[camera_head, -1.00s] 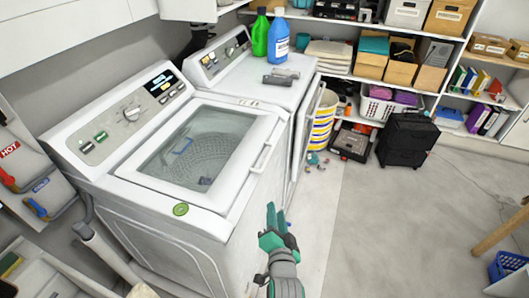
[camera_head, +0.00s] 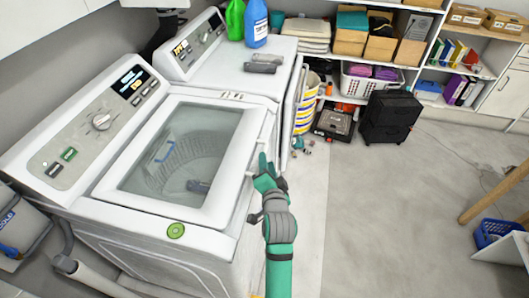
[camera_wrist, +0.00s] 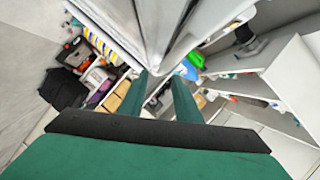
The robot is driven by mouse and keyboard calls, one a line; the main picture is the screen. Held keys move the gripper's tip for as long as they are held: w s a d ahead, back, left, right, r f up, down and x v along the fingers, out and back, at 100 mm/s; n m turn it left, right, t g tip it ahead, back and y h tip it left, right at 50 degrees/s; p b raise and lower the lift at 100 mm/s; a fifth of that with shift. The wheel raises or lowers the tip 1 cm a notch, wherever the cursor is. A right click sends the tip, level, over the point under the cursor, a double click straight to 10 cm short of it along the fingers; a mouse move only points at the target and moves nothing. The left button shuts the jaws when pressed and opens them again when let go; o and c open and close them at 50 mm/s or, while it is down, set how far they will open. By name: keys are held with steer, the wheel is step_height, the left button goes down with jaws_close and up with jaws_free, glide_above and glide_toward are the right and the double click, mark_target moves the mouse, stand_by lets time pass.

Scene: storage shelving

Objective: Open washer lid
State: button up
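The washer (camera_head: 75,210) is the nearer machine in the head view, with its dial panel at the back left. Its lid (camera_head: 205,208) is down; a white frame surrounds a clear window showing the drum. A handle (camera_head: 264,140) runs along the lid's right edge. My gripper (camera_head: 262,163) is just below and in front of this handle; whether it touches is unclear. In the wrist view my gripper (camera_wrist: 164,82) shows two green fingers with a gap between them. A white machine edge lies just beyond the tips. Nothing is visibly held.
A second white machine (camera_head: 215,80) stands behind the washer, with green (camera_head: 235,20) and blue (camera_head: 255,24) bottles on top. Its front door (camera_head: 292,115) stands ajar. The floor at right is mostly clear.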

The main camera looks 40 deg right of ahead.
steer(key=shift+x, duration=3.1)
steer(key=shift+w+a, duration=0.1)
steer(key=shift+a, duration=0.05)
jaws_close()
